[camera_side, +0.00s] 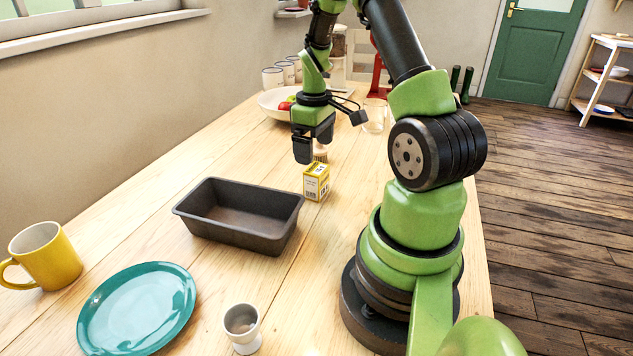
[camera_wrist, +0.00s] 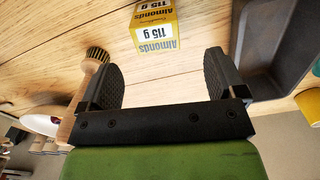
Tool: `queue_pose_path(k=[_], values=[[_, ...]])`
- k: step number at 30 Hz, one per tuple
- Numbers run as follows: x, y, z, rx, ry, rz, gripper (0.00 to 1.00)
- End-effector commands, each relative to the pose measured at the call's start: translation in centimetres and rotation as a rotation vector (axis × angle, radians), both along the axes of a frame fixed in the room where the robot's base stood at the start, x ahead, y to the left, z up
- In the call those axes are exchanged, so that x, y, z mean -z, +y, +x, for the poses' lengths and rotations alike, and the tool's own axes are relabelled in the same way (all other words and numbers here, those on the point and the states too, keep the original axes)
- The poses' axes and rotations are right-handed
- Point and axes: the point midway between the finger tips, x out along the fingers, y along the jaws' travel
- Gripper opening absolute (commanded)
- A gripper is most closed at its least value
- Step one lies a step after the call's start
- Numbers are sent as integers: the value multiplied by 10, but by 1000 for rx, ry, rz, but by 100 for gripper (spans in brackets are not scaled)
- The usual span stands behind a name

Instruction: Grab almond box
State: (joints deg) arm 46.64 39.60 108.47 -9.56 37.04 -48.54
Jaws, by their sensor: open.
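The almond box (camera_side: 316,182) is a small yellow and white carton standing on the wooden table, right of the dark loaf tin. In the wrist view the almond box (camera_wrist: 155,27) shows its "Almonds 115 g" label, beyond the fingertips and roughly between their lines. My gripper (camera_side: 308,150) is above the table near the box. In the wrist view my gripper (camera_wrist: 160,75) has its two dark fingers wide apart with nothing between them.
The loaf tin (camera_side: 240,212) also shows at the wrist view's right. A wooden-handled brush (camera_wrist: 88,85) lies beside one finger. A teal plate (camera_side: 138,308), yellow mug (camera_side: 48,256) and egg cup (camera_side: 242,327) stand nearer. A white bowl (camera_side: 270,105) and a glass (camera_side: 374,116) stand behind.

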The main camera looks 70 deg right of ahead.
Motion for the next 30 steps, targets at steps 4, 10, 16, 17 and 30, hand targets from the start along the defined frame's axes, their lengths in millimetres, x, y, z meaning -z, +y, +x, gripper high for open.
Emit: queue_pose_path(k=[4,10,16,17,30], values=[[22,1,-1,0,3,4,89],[38,-1,-2,2,3,3,89],[68,-3,-4,2,2,4,89],[72,-4,-4,1,3,3,89],[80,-4,-3,1,-1,0,69]])
